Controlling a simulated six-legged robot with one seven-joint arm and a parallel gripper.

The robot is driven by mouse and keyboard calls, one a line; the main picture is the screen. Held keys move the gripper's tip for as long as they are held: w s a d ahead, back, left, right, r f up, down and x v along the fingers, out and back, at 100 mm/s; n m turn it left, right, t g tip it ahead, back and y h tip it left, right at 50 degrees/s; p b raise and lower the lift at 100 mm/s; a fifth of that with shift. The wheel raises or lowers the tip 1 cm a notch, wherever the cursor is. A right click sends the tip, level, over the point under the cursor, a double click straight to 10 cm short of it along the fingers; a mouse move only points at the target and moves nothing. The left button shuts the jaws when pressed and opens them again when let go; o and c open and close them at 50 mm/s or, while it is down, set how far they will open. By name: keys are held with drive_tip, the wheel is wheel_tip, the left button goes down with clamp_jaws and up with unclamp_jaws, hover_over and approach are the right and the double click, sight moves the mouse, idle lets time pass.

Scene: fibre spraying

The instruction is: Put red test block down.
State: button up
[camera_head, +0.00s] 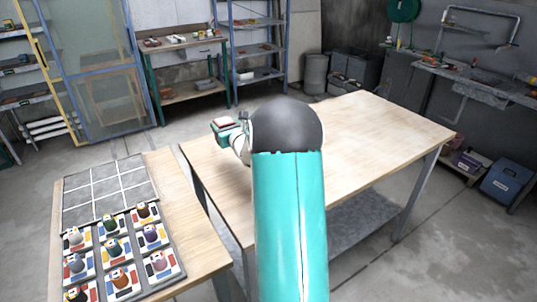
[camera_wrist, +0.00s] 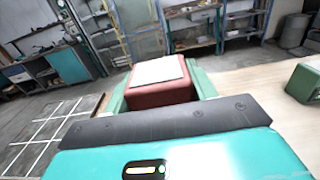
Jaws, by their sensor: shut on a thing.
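The red test block (camera_wrist: 160,90), with a pale top face, sits between the green fingers of my gripper (camera_wrist: 162,78) in the wrist view. The gripper is shut on it. In the head view the block (camera_head: 223,122) shows small at the end of my arm, over or near the left back edge of the wooden table (camera_head: 385,125). My arm hides part of that table. I cannot tell whether the block's underside touches anything.
A green block (camera_wrist: 306,82) stands at the right in the wrist view. A side table at left holds a grey gridded board (camera_head: 110,187) and several small coloured items on patterned cards (camera_head: 120,250). The wooden table's right half is clear. Shelves (camera_head: 258,50) stand behind.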

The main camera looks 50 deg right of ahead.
drive_tip(key=shift+s+d+f, duration=0.7)
drive_tip(key=shift+s+f, duration=1)
drive_tip(key=shift+f, duration=0.25)
drive_tip(key=shift+s+d+f, duration=0.65)
drive_tip(key=shift+s+f, duration=1.1)
drive_tip(key=shift+f, duration=0.25)
drive_tip(key=shift+s+d+f, duration=0.7)
drive_tip(key=shift+s+f, duration=1)
drive_tip(key=shift+f, duration=0.25)
drive_tip(key=o, duration=1.4)
drive_tip(key=shift+c, duration=0.2)
